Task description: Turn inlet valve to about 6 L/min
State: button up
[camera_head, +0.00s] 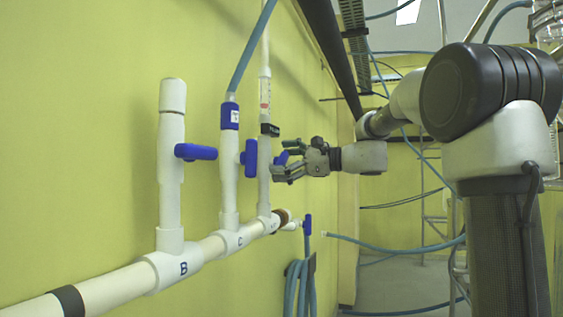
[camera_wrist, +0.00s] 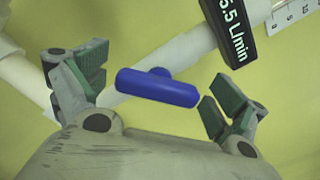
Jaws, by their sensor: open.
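The inlet valve's blue handle (camera_wrist: 157,87) lies between my gripper's fingers in the wrist view, slightly tilted, with a gap visible at each end. In the head view the handle (camera_head: 282,158) is partly hidden by the fingers, on the farthest upright white pipe (camera_head: 264,185). My gripper (camera_wrist: 157,75) is open around it; in the head view my gripper (camera_head: 284,163) reaches in from the right. A black display (camera_wrist: 236,30) on the pipe shows "5.5 L/min", cut by the frame edge. The display (camera_head: 270,130) is unreadable in the head view.
Two nearer upright pipes carry blue handles, one at B (camera_head: 196,152) and one at C (camera_head: 250,158). A white horizontal pipe (camera_head: 110,285) runs below along the yellow wall. A blue hose coil (camera_head: 300,285) hangs below my gripper.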

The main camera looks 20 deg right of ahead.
jog(key=v, duration=1.2)
dwell(0.3)
jog(key=s+d+f+n+g+h, duration=0.1)
jog(key=s+d+f+n+h, duration=0.15)
jog(key=f, duration=0.65)
jog(key=s+d+f+n+g+h, duration=0.15)
jog(key=f+h, duration=0.25)
jog(key=f, duration=0.4)
jog(key=s+f+n+g+h, duration=0.2)
jog(key=s+f+n+h, duration=0.2)
jog(key=s, duration=0.7)
jog(key=s+d+f+n+g+h, duration=0.1)
jog(key=s+f+n+h, duration=0.3)
jog(key=s+f+n, duration=0.5)
jog(key=shift+s+d+g, duration=0.35)
jog(key=shift+s, duration=1.1)
